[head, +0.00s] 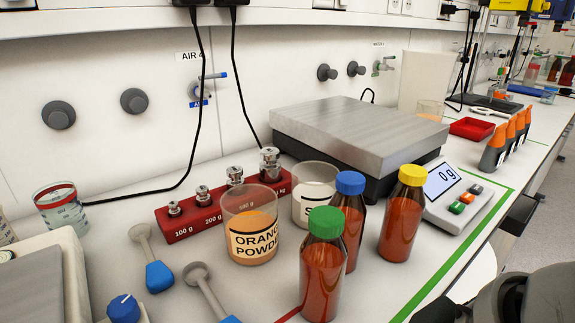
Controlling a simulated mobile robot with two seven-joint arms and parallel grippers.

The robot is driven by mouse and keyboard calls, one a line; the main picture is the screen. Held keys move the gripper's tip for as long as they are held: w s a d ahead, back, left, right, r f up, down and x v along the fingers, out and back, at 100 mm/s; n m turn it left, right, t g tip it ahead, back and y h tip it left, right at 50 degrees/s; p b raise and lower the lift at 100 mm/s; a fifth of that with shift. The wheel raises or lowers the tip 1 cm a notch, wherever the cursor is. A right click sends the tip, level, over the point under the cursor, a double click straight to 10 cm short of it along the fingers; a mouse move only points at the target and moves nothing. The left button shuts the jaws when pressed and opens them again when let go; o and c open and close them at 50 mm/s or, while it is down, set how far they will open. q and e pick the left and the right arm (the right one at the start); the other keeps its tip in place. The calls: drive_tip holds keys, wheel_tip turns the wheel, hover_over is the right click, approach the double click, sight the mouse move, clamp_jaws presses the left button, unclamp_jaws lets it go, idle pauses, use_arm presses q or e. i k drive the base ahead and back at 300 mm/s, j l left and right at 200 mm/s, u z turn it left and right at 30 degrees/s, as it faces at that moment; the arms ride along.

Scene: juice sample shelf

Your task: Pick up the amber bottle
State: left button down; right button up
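Three amber bottles stand upright close together at the front of the bench: a green-capped bottle (323,276), a blue-capped bottle (351,228) behind it, partly hidden, and a yellow-capped bottle (401,226) to the right. All hold reddish-brown contents. Dark grey parts of my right arm cut into the bottom right corner, to the right of the bottles and apart from them. The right gripper's fingers cannot be made out clearly. My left gripper is not in view.
An orange powder beaker (250,226) and a white powder beaker (314,196) stand left of the bottles. A red weight block (200,216), a scale (358,135) and its display (456,196) sit behind. Two spoons (152,258) lie left. The bench edge is at right.

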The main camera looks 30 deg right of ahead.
sight(405, 207)
drive_tip(key=z, duration=1.6)
